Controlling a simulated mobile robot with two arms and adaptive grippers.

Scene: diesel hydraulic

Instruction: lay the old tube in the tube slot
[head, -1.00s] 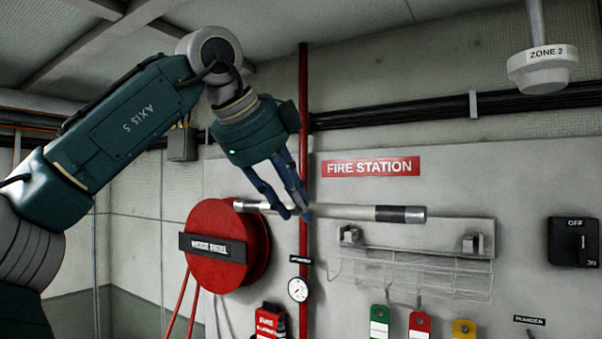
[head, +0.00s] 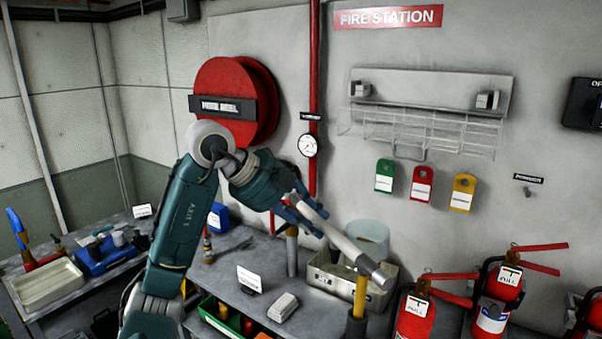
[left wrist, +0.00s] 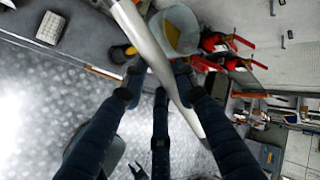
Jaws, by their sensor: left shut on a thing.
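The old tube (head: 345,243), a pale grey rod with a metal end cap, is in my left gripper (head: 303,211). The fingers are closed around it. It slants down to the right in the head view, its lower end in front of a grey metal box (head: 322,279) on the bench. In the left wrist view the tube (left wrist: 150,45) crosses between the fingers of the left gripper (left wrist: 158,80). The lamp fixture (head: 430,88) on the wall has two end sockets and no tube between them. I cannot make out which part is the tube slot. My right gripper is not in view.
A pale cylindrical bin (head: 368,236) and a yellow handle (head: 360,297) in a black holder stand close to the tube. Red extinguishers (head: 413,315) stand at the right. A white card (head: 249,279) and a grey block (head: 283,306) are on the bench (head: 222,272).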

